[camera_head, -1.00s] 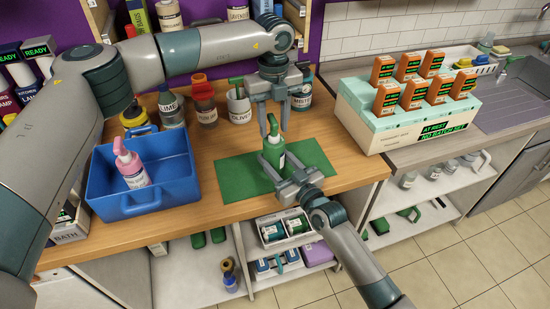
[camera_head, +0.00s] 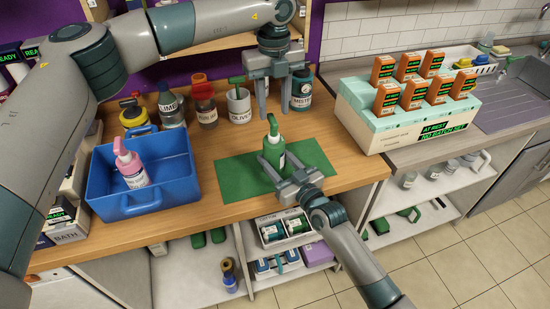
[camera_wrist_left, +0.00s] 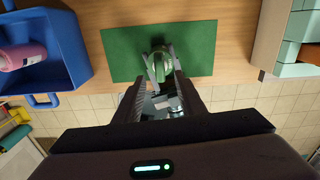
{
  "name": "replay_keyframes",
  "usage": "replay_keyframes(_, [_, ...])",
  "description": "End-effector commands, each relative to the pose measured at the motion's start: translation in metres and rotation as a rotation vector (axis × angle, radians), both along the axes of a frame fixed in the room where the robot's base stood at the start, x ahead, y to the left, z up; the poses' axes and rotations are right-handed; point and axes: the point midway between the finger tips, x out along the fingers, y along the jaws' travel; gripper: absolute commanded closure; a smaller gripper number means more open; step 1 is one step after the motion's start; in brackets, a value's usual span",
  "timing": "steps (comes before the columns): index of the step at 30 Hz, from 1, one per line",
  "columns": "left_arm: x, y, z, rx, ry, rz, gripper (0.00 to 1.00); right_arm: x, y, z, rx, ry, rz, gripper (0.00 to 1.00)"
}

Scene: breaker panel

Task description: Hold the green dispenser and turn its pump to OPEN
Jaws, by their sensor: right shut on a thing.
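The green dispenser (camera_head: 273,148) stands upright on the green mat (camera_head: 235,178), its pump head (camera_head: 272,126) on top. My right gripper (camera_head: 281,172) is shut on the dispenser's body from the front. My left gripper (camera_head: 272,108) is above and slightly behind the pump, pointing down, with its fingers apart and nothing between them. In the left wrist view the dispenser (camera_wrist_left: 160,62) shows from above, beyond the left fingers, and the right gripper's fingers flank it. The pump's turn marking is too small to read.
A blue tray (camera_head: 165,202) with a pink dispenser (camera_head: 130,165) stands at the left. Jars and a cup (camera_head: 239,104) line the back. A teal-topped crate (camera_head: 375,122) with orange boxes is at the right. The mat around the dispenser is clear.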

Motion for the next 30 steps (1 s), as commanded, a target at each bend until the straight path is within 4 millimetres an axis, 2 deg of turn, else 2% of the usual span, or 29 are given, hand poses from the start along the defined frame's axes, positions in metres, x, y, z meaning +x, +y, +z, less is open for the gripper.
replay_keyframes(5, [0.000, 0.000, 0.000, 0.000, 0.000, 0.000, 0.63, 0.000, 0.000, -0.001, -0.001, 0.002, 0.000, 0.80])
replay_keyframes(6, [0.000, 0.000, 0.000, 0.000, 0.000, 0.000, 0.63, 0.000, 0.000, -0.001, -0.001, 0.002, 0.000, 0.51])
replay_keyframes(9, [0.000, 0.000, 0.000, 0.000, 0.000, 0.000, 0.63, 0.000, 0.000, -0.001, -0.001, 0.002, 0.000, 0.32])
replay_keyframes(22, [0.000, 0.000, 0.000, 0.000, 0.000, 0.000, 0.63, -0.004, -0.003, -0.001, -0.001, 0.001, 0.000, 0.32])
replay_keyframes(30, [0.000, 0.000, 0.000, 0.000, 0.000, 0.000, 0.63, -0.030, -0.019, -0.001, -0.001, 0.002, 0.001, 0.32])
